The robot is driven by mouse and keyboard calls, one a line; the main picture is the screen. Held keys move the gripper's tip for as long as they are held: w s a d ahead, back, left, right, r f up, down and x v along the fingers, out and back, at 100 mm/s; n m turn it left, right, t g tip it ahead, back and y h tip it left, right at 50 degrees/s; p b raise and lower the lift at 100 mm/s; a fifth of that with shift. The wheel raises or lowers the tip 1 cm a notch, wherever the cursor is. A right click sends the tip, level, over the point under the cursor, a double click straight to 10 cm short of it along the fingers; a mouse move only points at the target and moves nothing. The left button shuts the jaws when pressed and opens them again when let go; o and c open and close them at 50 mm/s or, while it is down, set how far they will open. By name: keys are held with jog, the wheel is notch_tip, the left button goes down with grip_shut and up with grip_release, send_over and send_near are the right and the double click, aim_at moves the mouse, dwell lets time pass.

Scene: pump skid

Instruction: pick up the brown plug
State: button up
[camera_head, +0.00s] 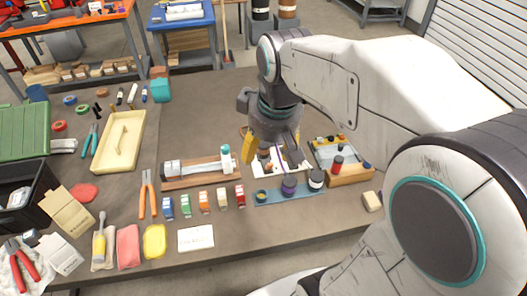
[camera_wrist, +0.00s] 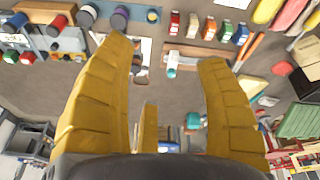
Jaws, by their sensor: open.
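My gripper (camera_head: 268,152) hangs open above a white plate (camera_head: 262,171) on the bench. A small brown piece (camera_head: 264,155), which looks like the brown plug, stands at the white plate, partly hidden by the gripper. In the wrist view a brown piece (camera_wrist: 137,60) shows beside the inner edge of the left finger, on or by the white plate. I cannot tell its full shape. The fingers look apart from it.
A blue holder with a purple jar (camera_head: 289,185) and a dark jar (camera_head: 316,179) lies in front of the plate. A wooden box (camera_head: 348,178) is to the right. Bare bench lies behind.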

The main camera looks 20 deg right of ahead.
jog(key=shift+o, duration=0.4)
jog(key=w+d+f+n+g, duration=0.1)
jog(key=w+d+f, duration=0.1)
jog(key=w, duration=0.8)
jog(key=shift+d+n, duration=0.3)
jog(key=shift+n, duration=0.1)
jog(key=n+g, duration=0.2)
jog(key=n, duration=0.3)
send_over(264, 144)
notch_tip(264, 144, down, 18)
jog(key=shift+w+r+b, duration=0.1)
jog(key=shift+b, duration=0.35)
jog(key=shift+w+d+f, duration=0.1)
jog(key=shift+d+f, duration=0.05)
jog(key=shift+f, duration=0.8)
jog(key=shift+f+p, duration=0.8)
jog(key=shift+f, duration=2.4)
jog(key=c, duration=1.4)
